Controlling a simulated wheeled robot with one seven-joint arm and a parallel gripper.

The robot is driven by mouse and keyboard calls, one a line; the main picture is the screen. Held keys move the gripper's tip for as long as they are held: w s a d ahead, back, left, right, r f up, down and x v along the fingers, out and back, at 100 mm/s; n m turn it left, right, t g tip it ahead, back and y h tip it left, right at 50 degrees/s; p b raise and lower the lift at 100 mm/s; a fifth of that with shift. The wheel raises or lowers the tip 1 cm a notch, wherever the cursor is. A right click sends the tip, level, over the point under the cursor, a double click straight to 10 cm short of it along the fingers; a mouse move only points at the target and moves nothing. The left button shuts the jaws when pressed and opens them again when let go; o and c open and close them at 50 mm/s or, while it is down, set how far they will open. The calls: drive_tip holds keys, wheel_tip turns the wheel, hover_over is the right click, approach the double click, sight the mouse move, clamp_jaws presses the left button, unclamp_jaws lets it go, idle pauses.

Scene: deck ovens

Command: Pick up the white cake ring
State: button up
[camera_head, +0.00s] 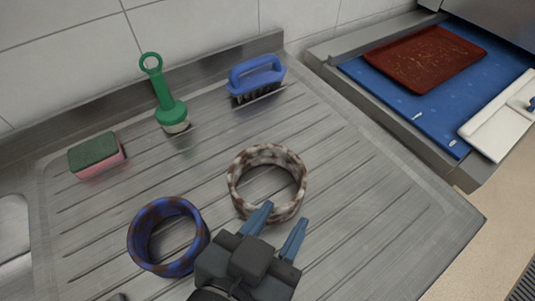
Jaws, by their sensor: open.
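The white cake ring (236,189), mottled with brown, lies on the ribbed metal drainboard (345,172) near the middle of the view. My gripper (280,221) is open, with two blue fingers. In the picture its left finger overlaps the ring's near wall, and its right finger is just right of the ring. I cannot tell whether either finger touches the ring. Part of the ring's near side is hidden behind the finger. A similar blue ring with brown patches (136,239) lies to the left of my gripper.
A green-handled brush (165,100), a blue scrubbing brush (256,78) and a green and pink sponge (97,155) stand along the back. At right are a blue board (413,108), a red-brown board (425,58) and a white board (498,122). The drainboard's right side is clear.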

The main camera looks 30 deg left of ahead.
sight(300, 191)
drive_tip(key=shift+w+a+f, duration=0.1)
drive_tip(key=shift+w+a, duration=0.05)
drive_tip(key=shift+w, duration=0.45)
drive_tip(key=shift+d+p+x, duration=0.2)
drive_tip(key=shift+p+x, duration=0.7)
drive_tip(key=shift+x, duration=2.6)
drive_tip(key=shift+f, duration=0.1)
drive_tip(key=shift+c, duration=0.4)
clamp_jaws()
